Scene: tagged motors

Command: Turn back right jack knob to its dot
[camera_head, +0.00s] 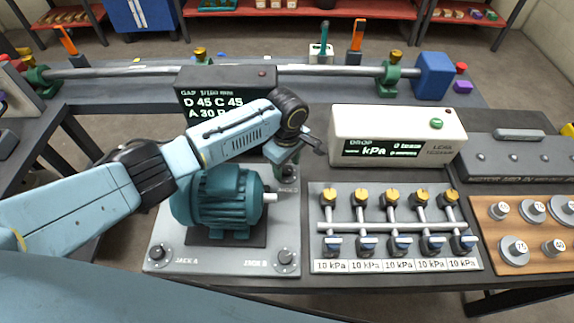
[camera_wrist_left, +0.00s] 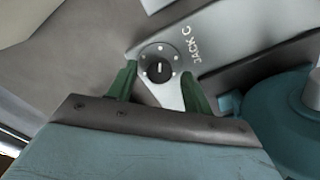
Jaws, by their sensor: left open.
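The back right jack knob (camera_wrist_left: 158,65), labelled JACK C, is a dark round knob with a pale slot mark, ringed by several light dots on a grey plate. In the wrist view my left gripper (camera_wrist_left: 158,72) is open, with one green finger on either side of the knob. I cannot tell whether either finger touches it. In the head view my left gripper (camera_head: 289,165) is over the back right corner of the motor plate (camera_head: 170,225), and its wrist partly hides the knob. My right gripper is not in view.
A teal motor (camera_head: 222,200) stands on the plate beside the knob. The front jack knobs (camera_head: 157,254) (camera_head: 286,258) sit at the plate's front corners. A valve manifold (camera_head: 395,227) and a white kPa tester (camera_head: 395,135) stand to the right. A display box (camera_head: 225,77) is behind.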

